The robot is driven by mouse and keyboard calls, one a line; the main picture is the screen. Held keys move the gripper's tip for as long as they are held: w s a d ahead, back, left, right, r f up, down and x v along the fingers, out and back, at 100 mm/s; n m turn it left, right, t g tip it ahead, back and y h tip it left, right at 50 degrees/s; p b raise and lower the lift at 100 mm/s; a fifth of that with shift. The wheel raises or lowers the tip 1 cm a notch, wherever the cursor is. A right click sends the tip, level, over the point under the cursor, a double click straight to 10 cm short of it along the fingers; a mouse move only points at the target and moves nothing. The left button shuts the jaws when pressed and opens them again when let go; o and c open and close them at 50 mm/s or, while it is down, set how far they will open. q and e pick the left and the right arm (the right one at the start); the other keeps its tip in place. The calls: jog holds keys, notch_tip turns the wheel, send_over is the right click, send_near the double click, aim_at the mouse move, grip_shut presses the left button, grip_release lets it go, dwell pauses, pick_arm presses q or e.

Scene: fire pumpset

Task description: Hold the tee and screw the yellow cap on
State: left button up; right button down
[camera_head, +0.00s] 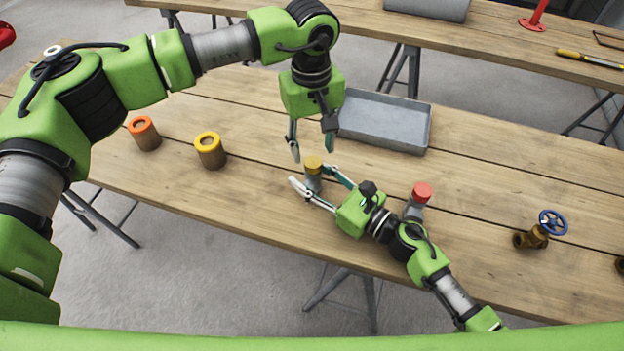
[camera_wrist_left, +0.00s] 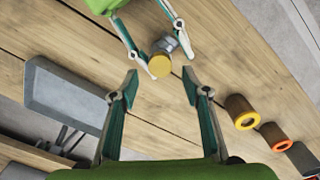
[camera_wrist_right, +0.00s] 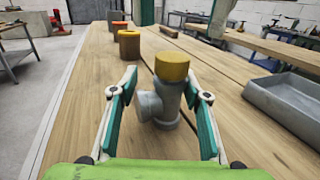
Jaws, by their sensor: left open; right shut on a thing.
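The grey tee (camera_wrist_right: 165,104) stands upright on the wooden table, its side branch facing left in the right wrist view. The yellow cap (camera_wrist_right: 172,66) sits on its top opening; how far it is threaded cannot be told. My right gripper (camera_head: 308,174) is low at the table, shut on the tee with one finger on each side. My left gripper (camera_head: 312,147) points down above the cap, open and empty. In the left wrist view the cap (camera_wrist_left: 159,65) shows between and beyond its fingertips, apart from them.
A grey tray (camera_head: 427,130) lies behind the tee. A red-capped grey fitting (camera_head: 421,193) stands beside my right arm. A yellow-topped cylinder (camera_head: 211,153) and an orange-topped one (camera_head: 146,136) stand left. A brass valve with blue handwheel (camera_head: 540,232) is at right.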

aim_at(313, 162)
pick_arm(q)
jog(key=shift+c, duration=0.4)
pick_arm(e)
jog(key=shift+f, duration=0.1)
pick_arm(q)
jog(key=n, duration=0.3)
jog(key=r+n, duration=0.1)
jog(key=n, duration=0.2)
jog(key=shift+d+n, duration=0.1)
jog(key=shift+n, duration=0.2)
jog(key=n, duration=0.5)
jog(key=shift+r+n, duration=0.3)
jog(key=shift+r, duration=0.1)
jog(key=n, duration=0.5)
jog(key=shift+r, duration=0.4)
jog(key=n, duration=0.3)
jog(key=r+n, duration=0.1)
jog(key=n, duration=0.2)
jog(key=shift+n, duration=0.3)
jog(key=shift+f, duration=0.1)
jog(key=shift+f, duration=4)
